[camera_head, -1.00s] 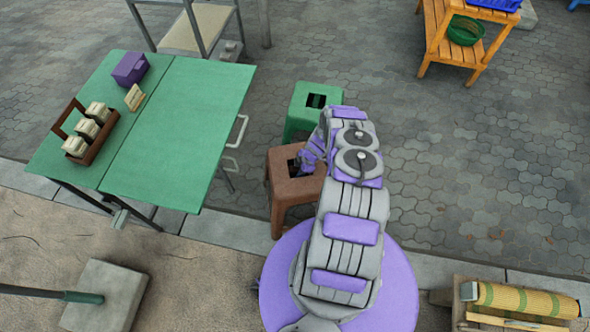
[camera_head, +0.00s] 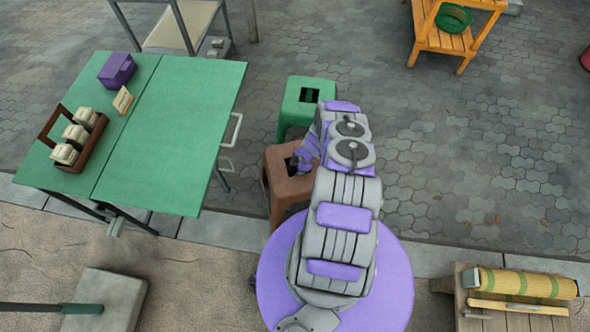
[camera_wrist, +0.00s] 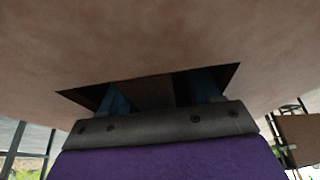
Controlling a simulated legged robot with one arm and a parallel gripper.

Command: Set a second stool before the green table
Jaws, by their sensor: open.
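The green table (camera_head: 178,125) stands at the left in the head view. A green stool (camera_head: 293,108) stands upright to the right of it. A brown stool (camera_head: 288,188) stands just in front of the green one, close to the table's right side. My gripper (camera_head: 297,163) is at the hand slot in the brown stool's seat. In the wrist view the brown seat (camera_wrist: 150,40) fills the upper part, and both open fingers (camera_wrist: 160,95) reach into its dark slot, apart from each other. The fingertips are hidden, and contact with the slot's edges cannot be told.
A caddy of jars (camera_head: 83,155), a purple box (camera_head: 117,69) and a small card (camera_head: 122,100) sit on the table. A wooden shelf (camera_head: 440,38) stands at the back right. A low wooden stand with a rolled mat (camera_head: 525,284) is at lower right. The paving at right is clear.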

